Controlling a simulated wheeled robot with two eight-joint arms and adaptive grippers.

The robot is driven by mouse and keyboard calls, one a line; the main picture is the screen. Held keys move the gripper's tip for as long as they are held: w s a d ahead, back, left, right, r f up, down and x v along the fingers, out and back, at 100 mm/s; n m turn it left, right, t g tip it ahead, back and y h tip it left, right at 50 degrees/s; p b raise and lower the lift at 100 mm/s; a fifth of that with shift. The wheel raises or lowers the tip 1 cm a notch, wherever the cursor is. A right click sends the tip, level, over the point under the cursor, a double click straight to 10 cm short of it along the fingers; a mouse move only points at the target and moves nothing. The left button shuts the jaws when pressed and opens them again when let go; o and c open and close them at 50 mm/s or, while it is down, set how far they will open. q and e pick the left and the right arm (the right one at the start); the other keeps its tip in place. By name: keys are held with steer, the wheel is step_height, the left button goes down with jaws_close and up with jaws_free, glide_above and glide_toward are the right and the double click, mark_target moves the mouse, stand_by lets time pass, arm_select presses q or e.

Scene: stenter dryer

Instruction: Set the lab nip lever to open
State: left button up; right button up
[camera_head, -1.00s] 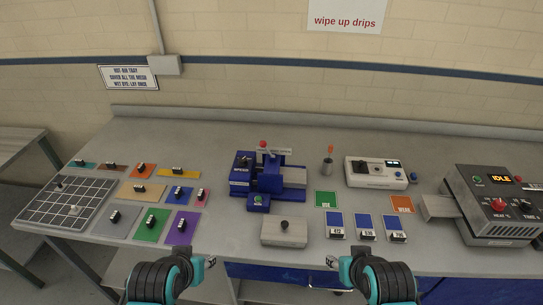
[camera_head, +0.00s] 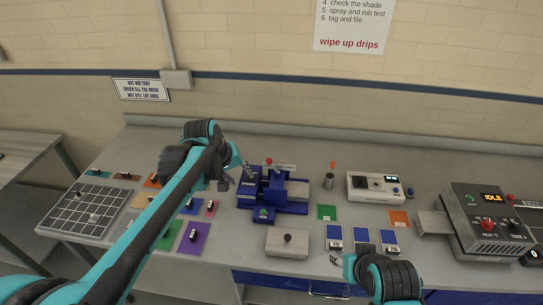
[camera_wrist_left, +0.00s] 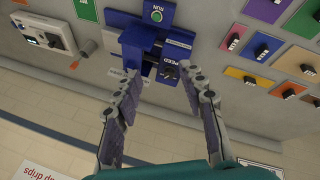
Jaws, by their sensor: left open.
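The blue lab nip machine (camera_head: 292,207) stands on the grey bench near the middle. Its lever ends in a red ball (camera_head: 268,161), beside a small label plate (camera_head: 285,167). The blue machine also shows in the left wrist view (camera_wrist_left: 136,40), where I cannot make out the red ball. My left gripper (camera_head: 240,173) is open and empty, just left of the lever and above the SPEED box. In the left wrist view its fingers (camera_wrist_left: 160,78) are spread on either side of the SPEED end. My right gripper (camera_head: 338,260) is low at the bench's front; its jaws are too small to read.
A grey block with a dark knob (camera_head: 287,241) stands in front of the machine. To its right are a cup with an orange-tipped tool (camera_head: 331,178), a white instrument (camera_head: 374,196) and a grey IDLE oven (camera_head: 488,222). Coloured cards lie on the left.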

arm_select(q)
steer(key=n+g+h+p, duration=0.1)
steer(key=n+p, duration=0.1)
steer(key=p, duration=0.2)
glide_toward(269, 161)
steer(key=s+a, duration=0.2)
steer(key=s, duration=0.1)
steer(key=shift+n+g+h, duration=0.3)
steer(key=shift+g, duration=0.2)
steer(key=w+d+f, duration=0.1)
steer(key=w+d+f+p, duration=0.1)
steer(key=w+f, duration=0.1)
steer(key=w+d+f+p, duration=0.1)
steer(key=w, duration=0.1)
steer(key=shift+f, duration=0.15)
steer(key=x, duration=0.8)
jaws_close()
